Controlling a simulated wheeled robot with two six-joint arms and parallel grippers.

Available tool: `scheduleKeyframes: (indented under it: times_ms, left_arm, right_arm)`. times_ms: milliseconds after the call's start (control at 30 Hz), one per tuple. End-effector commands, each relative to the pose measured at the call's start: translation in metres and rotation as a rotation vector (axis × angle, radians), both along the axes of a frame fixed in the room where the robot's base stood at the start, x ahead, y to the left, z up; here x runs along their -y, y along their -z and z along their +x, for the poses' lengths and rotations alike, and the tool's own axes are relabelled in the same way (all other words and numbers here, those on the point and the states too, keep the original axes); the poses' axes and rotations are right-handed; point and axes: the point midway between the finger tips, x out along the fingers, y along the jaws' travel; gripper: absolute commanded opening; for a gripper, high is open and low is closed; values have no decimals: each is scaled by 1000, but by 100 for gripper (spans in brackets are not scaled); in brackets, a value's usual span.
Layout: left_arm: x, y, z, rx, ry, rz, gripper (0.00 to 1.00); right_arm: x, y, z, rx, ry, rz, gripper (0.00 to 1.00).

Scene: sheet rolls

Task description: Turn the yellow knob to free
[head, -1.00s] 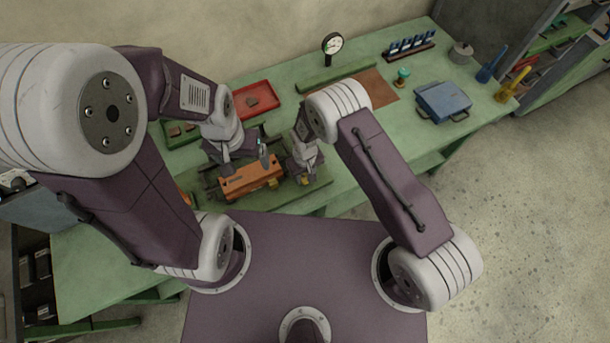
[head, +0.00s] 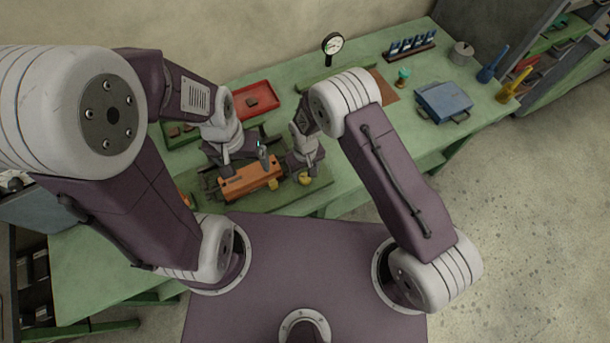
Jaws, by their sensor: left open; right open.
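An orange block-like device (head: 248,179) lies on a green board on the bench. One small yellow part (head: 273,185) shows at its front right corner. A rounder yellow knob (head: 304,179) shows just to the right, directly below my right gripper (head: 302,172). The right gripper's jaws are open; I cannot tell whether they touch this knob. My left gripper (head: 225,169) is open at the left rear edge of the orange device, its fingertips partly hidden. Contact there is unclear.
A small blue-grey upright part (head: 262,154) stands behind the device. A red tray (head: 252,99) lies behind it. A dial gauge (head: 332,45), a blue box (head: 442,103) and a rack (head: 409,46) stand further back and right. The bench right of the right gripper is clear.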

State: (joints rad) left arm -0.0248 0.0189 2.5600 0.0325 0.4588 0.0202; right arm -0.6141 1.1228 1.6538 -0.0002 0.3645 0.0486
Motion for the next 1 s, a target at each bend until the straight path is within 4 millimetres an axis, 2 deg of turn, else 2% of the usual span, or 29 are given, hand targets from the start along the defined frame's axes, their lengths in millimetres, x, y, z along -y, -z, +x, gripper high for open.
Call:
scheduleKeyframes:
  times_ms: [200,367,933,1000]
  left_arm:
    - [0,13,0,0,0,0,85]
    - [0,16,0,0,0,0,85]
    - [0,15,0,0,0,0,85]
    - [0,18,0,0,0,0,85]
  right_arm:
    - [-1,-38,1,3,0,2,59]
    - [0,-54,0,1,-1,1,59]
    - [0,-57,0,0,0,0,59]
    - [5,-54,3,0,14,0,59]
